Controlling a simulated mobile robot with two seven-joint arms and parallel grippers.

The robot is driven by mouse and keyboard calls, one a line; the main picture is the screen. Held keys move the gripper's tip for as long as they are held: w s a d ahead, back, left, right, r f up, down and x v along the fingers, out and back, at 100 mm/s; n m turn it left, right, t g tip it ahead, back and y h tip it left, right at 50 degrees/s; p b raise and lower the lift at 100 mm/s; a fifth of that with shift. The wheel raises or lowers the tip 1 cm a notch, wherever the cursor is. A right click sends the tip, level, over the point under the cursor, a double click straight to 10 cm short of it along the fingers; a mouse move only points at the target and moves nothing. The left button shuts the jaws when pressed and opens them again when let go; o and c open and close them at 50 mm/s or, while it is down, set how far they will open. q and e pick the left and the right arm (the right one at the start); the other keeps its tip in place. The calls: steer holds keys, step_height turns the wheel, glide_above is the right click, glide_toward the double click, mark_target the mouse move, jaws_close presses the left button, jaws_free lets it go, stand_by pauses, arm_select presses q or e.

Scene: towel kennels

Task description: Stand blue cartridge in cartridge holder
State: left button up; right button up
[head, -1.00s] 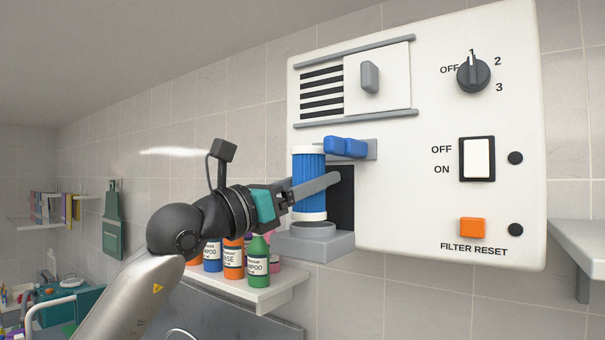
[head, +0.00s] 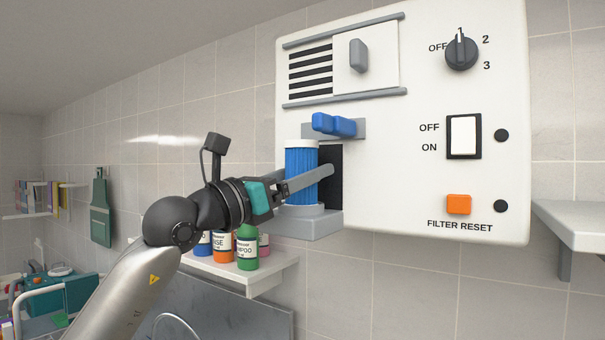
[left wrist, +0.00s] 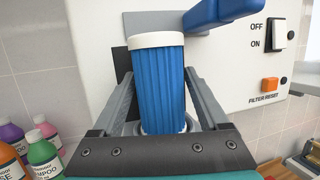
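The blue cartridge (head: 301,172), ribbed with a white top cap, stands upright with its lower end inside the round grey cup of the cartridge holder (head: 308,225). Its bottom cap is hidden by the cup. My left gripper (head: 318,178) has one finger on each side of the cartridge, around its lower half. In the left wrist view the cartridge (left wrist: 158,85) fills the space between the fingertips, which appear to touch it. Part of the cup rim shows below it. My right gripper is in no view.
A blue lever (head: 334,124) sits just above the cartridge on the white wall unit (head: 400,190). The unit carries a dial (head: 462,54), a switch (head: 464,137) and an orange button (head: 458,204). Bottles (head: 247,248) stand on a shelf below left.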

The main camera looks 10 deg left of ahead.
arm_select(q)
steer(key=o, duration=0.3)
steer(key=b+v, duration=0.6)
steer(key=v, duration=0.9)
steer(key=shift+s, duration=0.15)
